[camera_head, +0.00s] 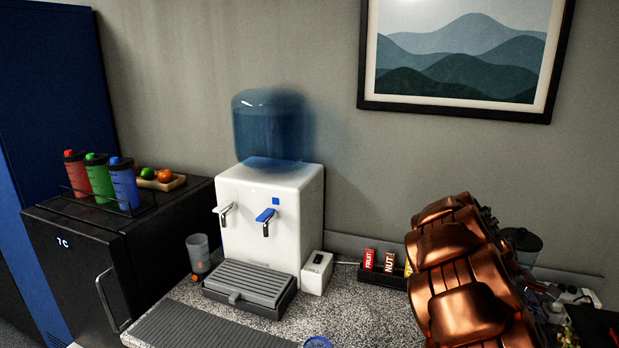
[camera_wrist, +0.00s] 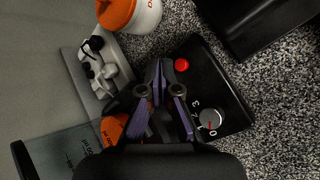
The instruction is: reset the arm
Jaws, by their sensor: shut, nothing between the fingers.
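My gripper (camera_wrist: 159,72) shows in the wrist view with its dark, purplish fingers drawn together and nothing between them. It is over a black appliance base (camera_wrist: 222,84) with a red button and a numbered dial; I cannot tell whether it touches it. In the head view my copper-coloured arm is bent up at the right, and my gripper cannot be made out there.
A white container with an orange lid (camera_wrist: 131,12), a socket with plugs (camera_wrist: 97,66) and a clear measuring jar (camera_wrist: 68,150) crowd my gripper. A water dispenser (camera_head: 253,210), snack box (camera_head: 382,279) and black mini fridge (camera_head: 82,260) stand left of my arm.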

